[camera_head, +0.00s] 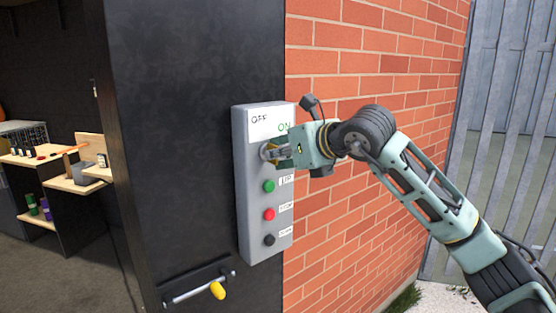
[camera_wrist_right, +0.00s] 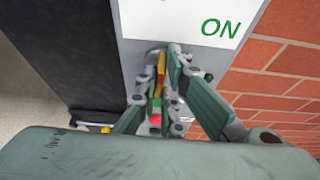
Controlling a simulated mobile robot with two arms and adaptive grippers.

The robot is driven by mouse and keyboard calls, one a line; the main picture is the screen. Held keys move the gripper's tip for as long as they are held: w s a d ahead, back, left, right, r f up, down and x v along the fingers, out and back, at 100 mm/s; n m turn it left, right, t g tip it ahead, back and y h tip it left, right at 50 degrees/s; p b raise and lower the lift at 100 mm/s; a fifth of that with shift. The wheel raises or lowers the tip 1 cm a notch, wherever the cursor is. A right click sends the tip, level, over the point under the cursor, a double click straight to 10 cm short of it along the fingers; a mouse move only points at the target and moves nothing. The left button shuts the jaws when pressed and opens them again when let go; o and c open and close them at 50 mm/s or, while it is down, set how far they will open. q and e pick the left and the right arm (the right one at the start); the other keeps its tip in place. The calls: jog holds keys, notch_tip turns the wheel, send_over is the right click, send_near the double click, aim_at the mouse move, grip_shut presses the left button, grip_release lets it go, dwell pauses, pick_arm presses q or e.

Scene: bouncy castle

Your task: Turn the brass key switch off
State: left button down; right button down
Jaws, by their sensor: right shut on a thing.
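The grey control box (camera_head: 262,220) is mounted on the edge of the black wall, with OFF in black and ON in green on a white label at its top. The brass key switch (camera_head: 266,151) is just below the label, partly hidden by my right gripper (camera_head: 279,154). In the right wrist view, my right gripper (camera_wrist_right: 167,88) is shut on the brass key (camera_wrist_right: 161,68), a narrow yellow strip between the fingers. Whether the key points to OFF or ON cannot be told clearly. My left gripper is not in view.
Below the switch are a green button (camera_head: 269,186), a red button (camera_head: 269,214) and a black button (camera_head: 269,240). A bar handle with a yellow knob (camera_head: 217,290) juts from the black wall below. A brick wall (camera_head: 325,225) lies behind my right arm. Shelves (camera_head: 72,184) stand far left.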

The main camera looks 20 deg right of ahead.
jog(key=shift+f, duration=0.2)
dwell(0.4)
jog(key=c, duration=1.9)
grip_release()
jog(key=shift+r, duration=0.1)
jog(key=shift+r, duration=0.1)
jog(key=v, duration=1.2)
jog(key=shift+a, duration=0.1)
